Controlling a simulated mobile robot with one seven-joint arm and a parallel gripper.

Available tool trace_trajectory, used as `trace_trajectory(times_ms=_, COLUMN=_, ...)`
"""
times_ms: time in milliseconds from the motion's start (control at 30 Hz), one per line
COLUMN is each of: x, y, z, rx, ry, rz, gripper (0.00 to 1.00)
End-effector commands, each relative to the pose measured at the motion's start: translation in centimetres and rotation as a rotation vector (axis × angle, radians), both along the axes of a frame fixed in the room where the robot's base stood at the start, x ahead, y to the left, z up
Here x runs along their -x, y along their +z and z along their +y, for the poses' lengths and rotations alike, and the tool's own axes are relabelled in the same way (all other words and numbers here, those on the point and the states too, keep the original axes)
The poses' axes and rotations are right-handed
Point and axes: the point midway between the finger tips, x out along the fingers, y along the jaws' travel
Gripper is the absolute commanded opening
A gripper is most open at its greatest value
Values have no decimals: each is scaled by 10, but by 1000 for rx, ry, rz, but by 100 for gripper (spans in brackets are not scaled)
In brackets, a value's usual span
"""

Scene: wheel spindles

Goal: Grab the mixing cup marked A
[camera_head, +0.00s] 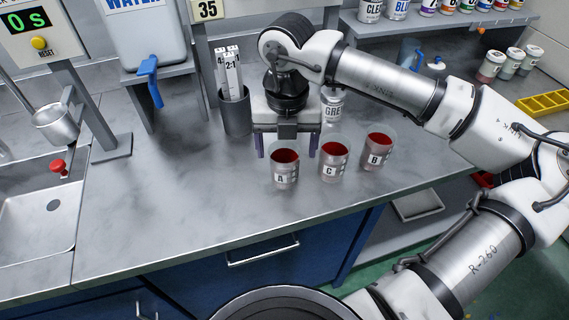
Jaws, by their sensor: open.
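Three clear mixing cups with red contents stand upright in a row on the grey counter (190,215). The mixing cup marked A (284,180) is the leftmost. The cup marked C (333,174) is in the middle and the cup marked B (376,162) is at the right. My gripper (287,150) points down, open, just behind the cups. Its two fingers stand apart, the left one behind and left of cup A, the right one behind and between cups A and C. I see nothing held between them. The rear rims of the cups are close to the fingers.
The water tank (150,35) with a blue tap and the sink (40,222) lie further left. The counter's front left is clear.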

Motion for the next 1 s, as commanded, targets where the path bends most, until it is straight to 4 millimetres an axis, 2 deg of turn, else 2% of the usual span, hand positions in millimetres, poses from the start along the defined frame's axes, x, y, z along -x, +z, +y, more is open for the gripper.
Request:
trace_trajectory(times_ms=167, x=2, y=-12, z=2, rx=-2, ry=1, rz=3, gripper=80)
trace_trajectory(times_ms=433, x=3, y=-50, z=5, rx=-2, ry=1, rz=1, gripper=80)
trace_trajectory(times_ms=700, x=2, y=-54, z=4, rx=-2, ry=1, rz=-1, gripper=80)
trace_trajectory(times_ms=1000, x=2, y=-54, z=4, rx=-2, ry=0, rz=-1, gripper=42)
